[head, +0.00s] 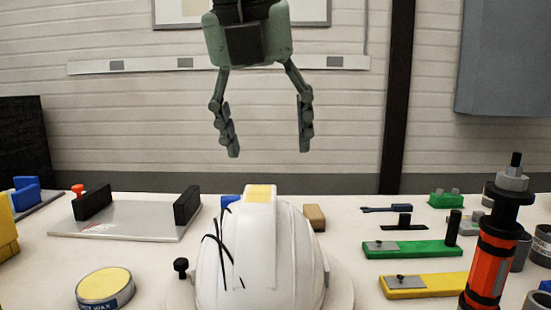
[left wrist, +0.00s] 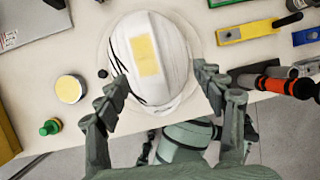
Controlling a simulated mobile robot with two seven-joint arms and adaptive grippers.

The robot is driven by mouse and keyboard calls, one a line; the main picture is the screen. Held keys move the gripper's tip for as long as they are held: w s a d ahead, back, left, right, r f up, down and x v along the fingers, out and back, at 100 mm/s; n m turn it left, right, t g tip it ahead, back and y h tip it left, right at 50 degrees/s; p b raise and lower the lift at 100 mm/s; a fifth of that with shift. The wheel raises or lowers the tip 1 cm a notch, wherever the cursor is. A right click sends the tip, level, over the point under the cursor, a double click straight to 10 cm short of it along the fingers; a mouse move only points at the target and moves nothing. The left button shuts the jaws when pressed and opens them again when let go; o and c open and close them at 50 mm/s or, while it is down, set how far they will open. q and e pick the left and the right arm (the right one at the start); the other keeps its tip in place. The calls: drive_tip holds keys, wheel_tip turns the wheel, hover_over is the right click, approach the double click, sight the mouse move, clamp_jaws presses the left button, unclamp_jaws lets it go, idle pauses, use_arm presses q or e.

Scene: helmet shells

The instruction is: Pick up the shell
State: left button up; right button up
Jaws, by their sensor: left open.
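The shell (head: 262,262) is a white helmet shell with a yellow patch on top and black scribbled lines on its left side. It sits on the table at the front middle in the head view. In the left wrist view the shell (left wrist: 170,75) lies between and beyond my fingertips. My left gripper (head: 268,152) hangs above the shell, open and empty, its fingers pointing down, with a clear gap to the shell. The left gripper (left wrist: 163,95) also shows in the left wrist view with its fingers spread. My right gripper cannot be made out in either view.
The white table (head: 340,228) holds a grey plate with black blocks (head: 125,218) and a yellow-topped tin (head: 104,287) at left. At right are green (head: 412,249) and yellow (head: 430,285) clamp bars and a red-and-black cylinder (head: 489,265). A black knob (head: 181,266) stands close beside the shell.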

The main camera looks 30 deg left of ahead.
sight(260, 194)
use_arm(q)
drive_tip(key=shift+s+a+f+n+g+y, duration=0.2)
drive_tip(key=shift+a+f+y, duration=0.1)
drive_tip(key=shift+a+f, duration=0.15)
drive_tip(key=shift+s+a+f+n+g+y, duration=0.1)
drive_tip(key=shift+a+f+g+y, duration=0.1)
drive_tip(key=shift+a+f+y, duration=0.25)
drive_tip(key=x, duration=0.7)
drive_tip(key=shift+w+d+r, duration=0.15)
drive_tip(key=shift+w, duration=0.15)
use_arm(e)
drive_tip(key=shift+s+a+f, duration=0.4)
drive_tip(key=shift+s+a, duration=0.05)
drive_tip(key=shift+a, duration=0.15)
drive_tip(key=shift+s+a+f, duration=0.4)
drive_tip(key=shift+a, duration=0.15)
use_arm(q)
drive_tip(key=shift+c, duration=0.6)
drive_tip(key=shift+r, duration=0.1)
clamp_jaws()
